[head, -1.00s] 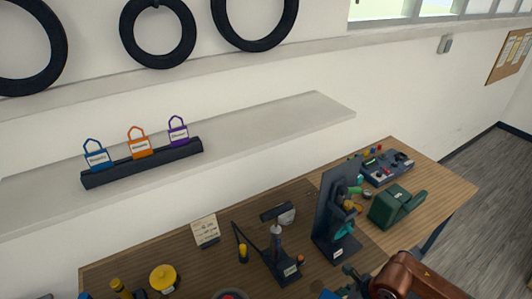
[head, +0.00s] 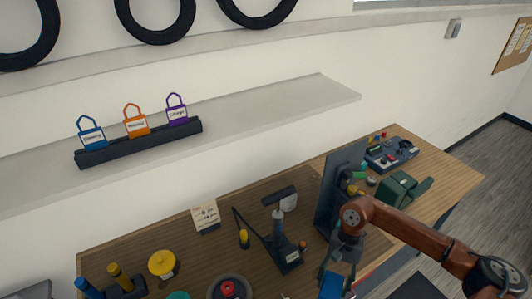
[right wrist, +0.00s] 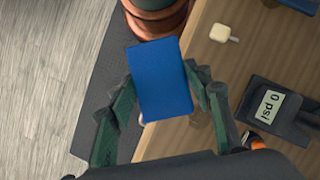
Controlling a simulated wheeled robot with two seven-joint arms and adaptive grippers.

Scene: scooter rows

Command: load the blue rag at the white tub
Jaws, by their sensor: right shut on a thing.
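The blue rag (right wrist: 163,82) is a flat blue rectangle between the fingers of my right gripper (right wrist: 160,84) in the right wrist view. My right gripper is shut on it. In the head view the right gripper (head: 338,268) hangs over the front of the bench, with the blue rag (head: 334,286) at the bottom edge, partly cut off. I cannot pick out the white tub with certainty; a small whitish rounded thing (head: 288,202) stands behind the black pump stand, partly hidden. My left gripper is not in view.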

